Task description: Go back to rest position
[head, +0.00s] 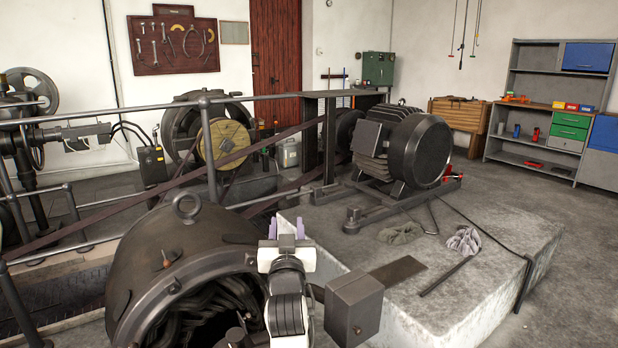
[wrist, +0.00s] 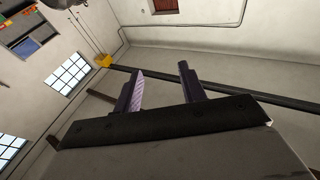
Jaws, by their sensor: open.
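My gripper (head: 287,228) shows at the lower middle of the head view, with purple fingers pointing up, above the near edge of the concrete block (head: 455,305). In the wrist view the two purple fingers (wrist: 160,88) stand wide apart with nothing between them. The gripper is open and empty. The wrist view is tilted and looks toward the walls, windows and ceiling of the room.
A large dark dynamo housing (head: 180,255) with a lifting ring stands close left of my arm. A motor (head: 405,145) sits on the block behind, with rags (head: 464,240), a flat plate (head: 398,271) and a bar (head: 447,276). A railing (head: 208,150) and belts run at left. Floor at right is clear.

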